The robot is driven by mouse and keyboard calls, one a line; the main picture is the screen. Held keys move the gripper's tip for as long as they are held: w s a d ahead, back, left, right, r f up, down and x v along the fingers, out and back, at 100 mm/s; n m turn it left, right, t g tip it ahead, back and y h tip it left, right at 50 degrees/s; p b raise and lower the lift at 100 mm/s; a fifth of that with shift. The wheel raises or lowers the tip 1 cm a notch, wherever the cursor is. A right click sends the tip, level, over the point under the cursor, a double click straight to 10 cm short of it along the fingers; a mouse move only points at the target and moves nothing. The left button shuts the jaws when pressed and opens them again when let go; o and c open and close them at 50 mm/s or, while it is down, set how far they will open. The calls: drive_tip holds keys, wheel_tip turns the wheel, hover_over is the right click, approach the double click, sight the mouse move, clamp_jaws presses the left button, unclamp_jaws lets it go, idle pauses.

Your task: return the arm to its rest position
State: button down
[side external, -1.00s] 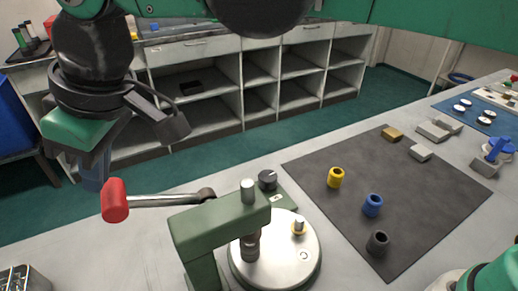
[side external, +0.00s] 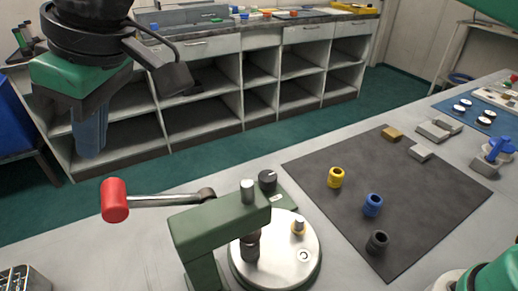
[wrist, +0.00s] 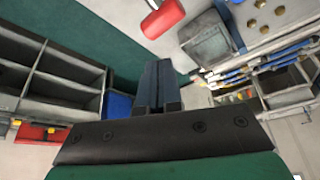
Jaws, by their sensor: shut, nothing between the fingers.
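My gripper (side external: 90,132) hangs at the upper left of the side external view, fingers pointing down and pressed together, with nothing between them. In the wrist view its closed fingers (wrist: 157,88) show at the centre. The red-handled crank (side external: 115,200) of the green press (side external: 215,220) lies below and to the right of my gripper, apart from it. The red handle also shows at the top of the wrist view (wrist: 163,18).
A round metal plate (side external: 275,262) sits under the press. Open shelves (side external: 200,110) stand behind. The green floor between is clear.

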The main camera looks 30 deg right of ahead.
drive_tip(key=w+d+f+m+t+h, duration=0.1)
drive_tip(key=w+d+m, duration=0.15)
drive_tip(key=d, duration=0.65)
drive_tip(key=w+d+m+t, duration=0.1)
drive_tip(key=d+m, duration=0.2)
drive_tip(key=d, duration=0.5)
drive_tip(key=s+d+f+m+t+h, duration=0.1)
drive_tip(key=s+d+f+m, duration=0.2)
drive_tip(key=d, duration=0.6)
drive_tip(key=s+d+f+m+t+h, duration=0.1)
drive_tip(key=s+d+f+m+h, duration=0.1)
drive_tip(key=d+f, duration=0.5)
drive_tip(key=s+d+m, duration=0.1)
drive_tip(key=s+d, duration=0.1)
drive_tip(key=shift+s+f+t, duration=0.2)
drive_tip(key=shift+s+t, duration=0.2)
